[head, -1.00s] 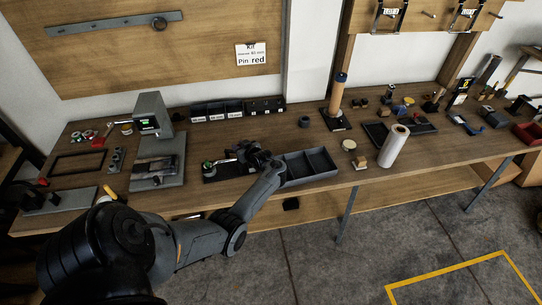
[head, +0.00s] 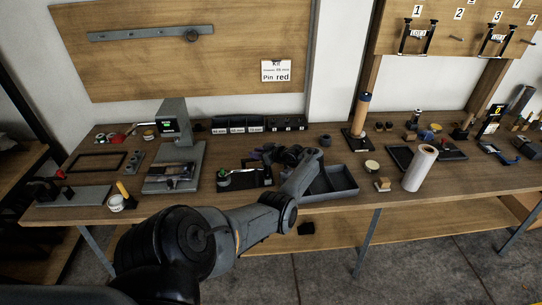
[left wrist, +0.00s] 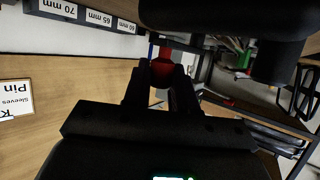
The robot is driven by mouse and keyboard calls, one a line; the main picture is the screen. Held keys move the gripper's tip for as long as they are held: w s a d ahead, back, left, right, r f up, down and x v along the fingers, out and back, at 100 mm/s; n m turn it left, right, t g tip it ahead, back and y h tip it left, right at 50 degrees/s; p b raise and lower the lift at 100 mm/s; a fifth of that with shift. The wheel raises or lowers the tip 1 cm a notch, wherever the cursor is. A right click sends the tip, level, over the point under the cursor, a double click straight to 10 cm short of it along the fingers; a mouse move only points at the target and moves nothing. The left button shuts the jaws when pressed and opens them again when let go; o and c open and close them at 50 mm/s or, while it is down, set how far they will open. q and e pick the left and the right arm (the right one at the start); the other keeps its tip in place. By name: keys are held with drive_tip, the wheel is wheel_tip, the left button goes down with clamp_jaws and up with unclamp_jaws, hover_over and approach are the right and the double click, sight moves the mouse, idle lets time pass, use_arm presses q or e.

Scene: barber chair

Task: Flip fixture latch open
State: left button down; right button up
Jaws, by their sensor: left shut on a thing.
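The fixture (head: 243,180) is a dark plate on the bench, left of the grey tray, with a pale metal bar and a green spot at its left end. My left gripper (head: 268,155) is just above and behind its right side. The gripper partly hides the fixture, so the latch's angle cannot be made out in the head view. In the left wrist view my left gripper (left wrist: 162,76) is shut on a red knob (left wrist: 163,67), which sits between its fingertips. My right gripper is not in view.
A grey press-like device (head: 174,125) is to the left. Labelled black bins (head: 237,125) line the back. A white roll (head: 420,167) and wooden post (head: 361,112) stand further right.

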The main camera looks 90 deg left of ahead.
use_arm(q)
drive_tip(key=c, duration=0.9)
unclamp_jaws()
drive_tip(key=shift+s, duration=0.1)
drive_tip(key=p+v, duration=0.2)
drive_tip(key=v, duration=0.9)
drive_tip(key=shift+p, duration=0.3)
drive_tip(key=shift+a, duration=0.15)
